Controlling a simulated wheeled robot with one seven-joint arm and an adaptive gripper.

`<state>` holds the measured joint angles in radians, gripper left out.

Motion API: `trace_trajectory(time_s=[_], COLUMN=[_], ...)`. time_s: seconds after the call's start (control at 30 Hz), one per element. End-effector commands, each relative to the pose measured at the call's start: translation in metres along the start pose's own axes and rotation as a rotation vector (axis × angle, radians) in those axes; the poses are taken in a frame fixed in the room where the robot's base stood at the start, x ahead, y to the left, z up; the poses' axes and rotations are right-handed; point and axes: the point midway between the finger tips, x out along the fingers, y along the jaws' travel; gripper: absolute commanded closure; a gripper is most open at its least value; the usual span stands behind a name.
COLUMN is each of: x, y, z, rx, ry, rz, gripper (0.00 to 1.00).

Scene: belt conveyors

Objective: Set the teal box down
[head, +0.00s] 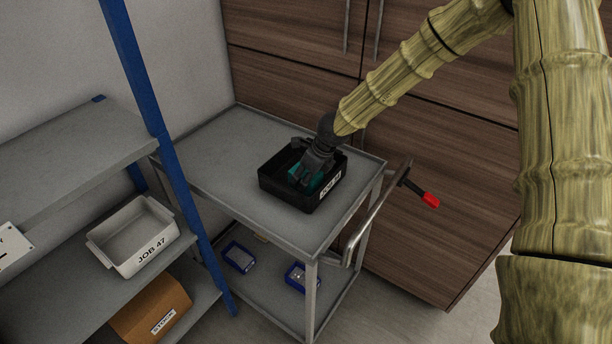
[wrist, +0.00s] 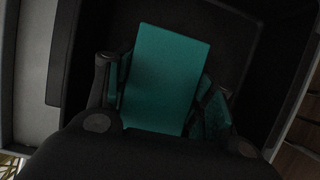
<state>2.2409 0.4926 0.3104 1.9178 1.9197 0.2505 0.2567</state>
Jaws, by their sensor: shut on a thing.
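The teal box (wrist: 166,75) fills the middle of the wrist view, between the two fingers of my gripper (wrist: 160,95). In the head view the teal box (head: 318,182) shows only partly, inside a black tray (head: 283,193) on the top of a grey cart. My gripper (head: 308,175) reaches down into the tray and is shut on the box. The gripper hides part of the box. I cannot tell whether the box's underside touches the tray floor.
The cart top (head: 215,165) is bare left of the tray. Blue bins (head: 238,257) lie on the lower shelf.

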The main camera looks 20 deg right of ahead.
Motion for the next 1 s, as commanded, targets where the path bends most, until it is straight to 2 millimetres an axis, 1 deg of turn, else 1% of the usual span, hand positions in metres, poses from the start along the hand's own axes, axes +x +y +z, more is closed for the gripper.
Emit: trace_trajectory(time_s=[0.4,0.43,0.53,0.57,0.83,1.0], x=[0.0040,0.0040,0.0034,0.0034,0.0033,-0.0023], y=[0.0000,0.0000,-0.0001,-0.0001,-0.0001,-0.0004], z=[-0.0014,-0.0016,-0.0015,-0.0015,-0.0015,-0.0006], rx=[0.000,0.000,0.000,0.000,0.000,0.001], ry=[-0.001,0.000,0.000,0.000,0.000,-0.001], rz=[0.000,0.000,0.000,0.000,0.000,0.000], gripper=[0.76,0.45,0.27,0.25,0.25,0.25])
